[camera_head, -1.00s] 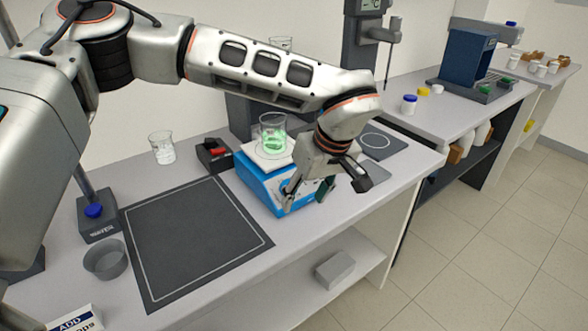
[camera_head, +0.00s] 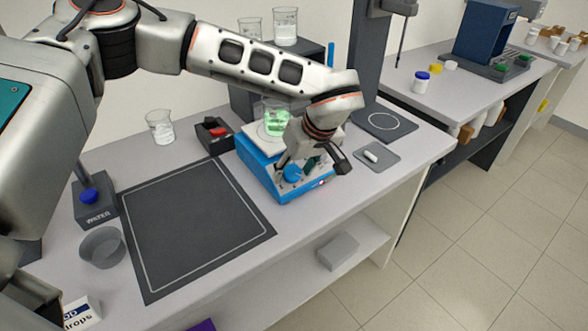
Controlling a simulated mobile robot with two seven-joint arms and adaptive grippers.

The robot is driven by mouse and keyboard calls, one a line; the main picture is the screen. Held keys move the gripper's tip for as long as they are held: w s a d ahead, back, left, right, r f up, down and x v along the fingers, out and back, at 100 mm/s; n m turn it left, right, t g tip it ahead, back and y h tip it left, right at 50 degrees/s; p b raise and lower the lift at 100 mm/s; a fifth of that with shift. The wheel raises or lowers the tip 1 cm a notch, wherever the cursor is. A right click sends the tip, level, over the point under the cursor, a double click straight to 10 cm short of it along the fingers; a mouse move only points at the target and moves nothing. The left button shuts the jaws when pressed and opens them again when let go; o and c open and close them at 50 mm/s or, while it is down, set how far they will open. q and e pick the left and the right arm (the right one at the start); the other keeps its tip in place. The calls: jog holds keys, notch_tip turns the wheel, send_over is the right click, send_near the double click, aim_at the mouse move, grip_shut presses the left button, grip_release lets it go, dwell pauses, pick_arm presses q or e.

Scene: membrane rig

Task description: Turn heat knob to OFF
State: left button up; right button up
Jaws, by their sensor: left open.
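The blue hotplate (camera_head: 257,168) stands on the bench with a beaker of green liquid (camera_head: 276,120) on its white top plate. A round blue knob (camera_head: 292,173) shows on its front panel. I cannot read the knob's setting. My left gripper (camera_head: 311,178) is open in front of this panel, with its fingers apart near the knob. Whether a finger touches the knob I cannot tell. The gripper hides part of the panel. My right gripper is not in view.
A dark outlined mat (camera_head: 195,229) lies left of the hotplate. A glass beaker (camera_head: 160,127) and a dark box with a red switch (camera_head: 215,133) stand behind it. A small grey pad with a white stir bar (camera_head: 377,157) lies to the right. A grey bowl (camera_head: 102,248) stands at left.

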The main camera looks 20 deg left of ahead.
pick_arm(q)
jog(key=shift+w+f, duration=0.1)
jog(key=shift+f, duration=0.05)
jog(key=c, duration=1.1)
